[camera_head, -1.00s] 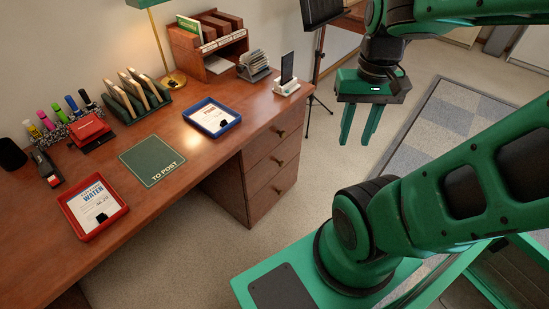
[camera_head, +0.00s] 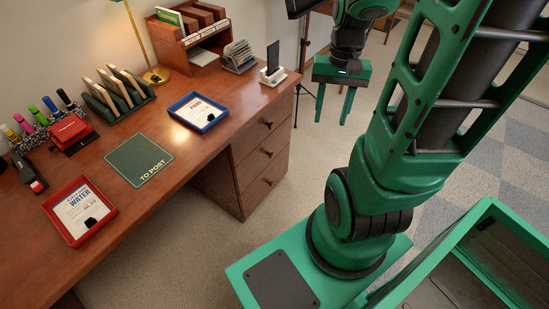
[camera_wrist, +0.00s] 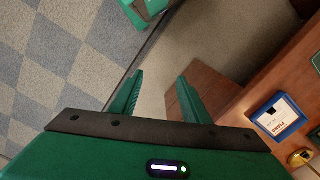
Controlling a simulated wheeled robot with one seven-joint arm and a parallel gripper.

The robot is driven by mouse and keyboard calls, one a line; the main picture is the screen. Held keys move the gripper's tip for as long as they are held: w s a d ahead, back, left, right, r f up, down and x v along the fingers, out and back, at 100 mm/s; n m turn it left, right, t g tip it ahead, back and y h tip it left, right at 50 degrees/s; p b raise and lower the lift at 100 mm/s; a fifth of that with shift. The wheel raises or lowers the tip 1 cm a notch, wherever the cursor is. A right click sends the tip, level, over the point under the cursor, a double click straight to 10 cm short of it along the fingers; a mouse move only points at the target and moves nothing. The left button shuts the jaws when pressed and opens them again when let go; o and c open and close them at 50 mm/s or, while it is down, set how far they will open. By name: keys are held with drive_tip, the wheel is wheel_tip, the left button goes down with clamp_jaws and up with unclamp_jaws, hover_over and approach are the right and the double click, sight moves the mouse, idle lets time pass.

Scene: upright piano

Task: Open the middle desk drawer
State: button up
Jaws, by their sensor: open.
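The middle drawer (camera_head: 256,163) is in the stack of three at the right end of the wooden desk (camera_head: 190,135). It looks closed, flush with the upper drawer (camera_head: 256,138) and the lower drawer (camera_head: 262,190). Its small dark knob (camera_head: 267,153) is in plain view. My gripper (camera_head: 331,120) hangs to the right of the drawer stack, fingers down, apart from it. The fingers are spread with nothing between them. In the wrist view my gripper (camera_wrist: 160,76) is open over floor, with a brown side of the desk (camera_wrist: 205,84) just right of the fingers.
On the desktop are a blue tray (camera_head: 222,122), a red tray (camera_head: 111,211), a green mat (camera_head: 128,168) and a phone on a stand (camera_head: 272,75). A black tripod leg (camera_head: 298,88) stands behind the desk's right end. Carpet (camera_head: 310,160) in front of the drawers is clear.

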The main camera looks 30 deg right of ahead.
drive_tip(key=w+d+f+m+y, duration=0.25)
drive_tip(key=w+f, duration=0.45)
drive_tip(key=f, duration=0.5)
drive_tip(key=m+t+y, duration=0.2)
drive_tip(key=m+t, duration=1.1)
drive_tip(key=m, duration=0.8)
approach(273, 156)
drive_tip(key=shift+h, duration=0.25)
drive_tip(key=x, duration=0.8)
drive_tip(key=shift+w+a, duration=0.2)
drive_tip(key=shift+a, duration=0.1)
